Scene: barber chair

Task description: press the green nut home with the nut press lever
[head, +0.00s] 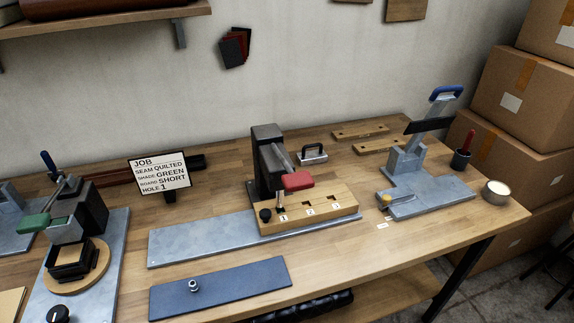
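No green nut stands out in the head view. A small silver nut-like piece (193,286) sits on the dark blue mat (240,290) at the front. The middle press (266,165) is dark, with a red-handled lever (297,180) over a wooden block (325,212) marked 1, 2 and 3. A small upright metal piece (280,203) stands by mark 1; what it is I cannot tell. Neither of my grippers is in view.
A sign (160,172) reads seam quilted, shade green, board short, hole 1. A grey blue-handled tool (408,160) stands at the right, near a round tin (496,193). Cardboard boxes (520,95) stack beyond the right edge. Bare wood shows between the stations.

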